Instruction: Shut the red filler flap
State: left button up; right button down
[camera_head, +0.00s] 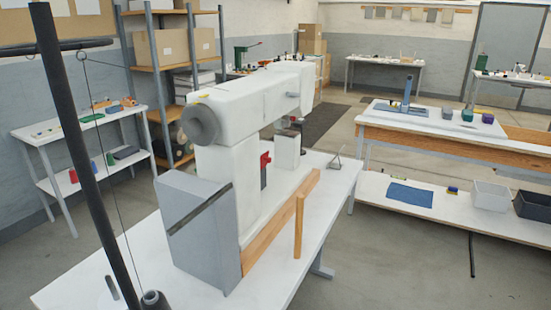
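A white sewing-machine-like press (232,100) with a grey hand wheel stands on a white table. A small red part (265,161) shows on the side of its upright, above a dark plate. It is the only red part I see on the machine. It is too small to tell whether it is the filler flap or whether it stands open. Neither of my grippers is in view.
A grey box (205,235) and a wooden rail with an upright peg (299,228) stand at the table's near side. A dark pole (85,150) rises close on the left. Clear floor separates this table from the right-hand bench (450,135).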

aim_at(264, 160)
jog(key=i+l+u, duration=0.1)
jog(key=u, duration=0.35)
jog(key=l+u, duration=0.95)
jog(key=l, duration=2.25)
